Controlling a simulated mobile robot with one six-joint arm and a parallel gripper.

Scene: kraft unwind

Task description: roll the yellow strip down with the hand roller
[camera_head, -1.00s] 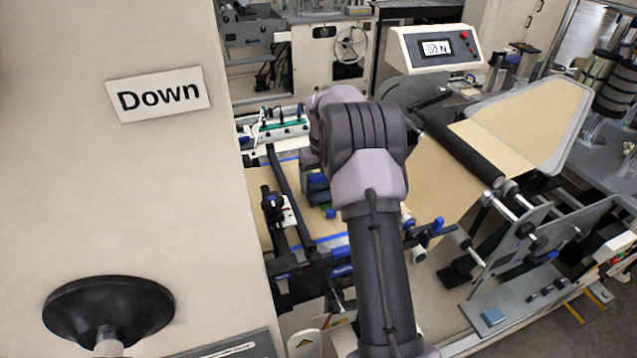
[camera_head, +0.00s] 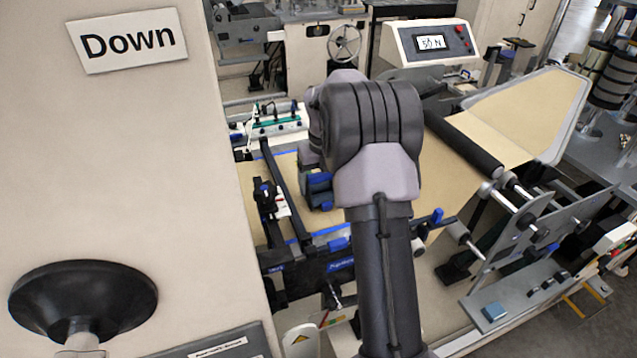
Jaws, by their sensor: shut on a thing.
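My gripper (camera_head: 318,187) is low over the tan kraft web (camera_head: 283,178), left of my bulky grey wrist. Only its dark and blue parts show, and the wrist hides much of it. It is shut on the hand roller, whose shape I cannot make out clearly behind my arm. I cannot make out the yellow strip in this view. The spot under and behind the gripper is hidden, so I cannot tell whether the roller touches the web.
A dark rail (camera_head: 285,190) runs along the web's left part. A black roller (camera_head: 462,143) carries the web at right. A display box (camera_head: 430,43) reads about 50 N. A cream panel with a "Down" sign (camera_head: 127,41) and black knob (camera_head: 83,302) fills the left.

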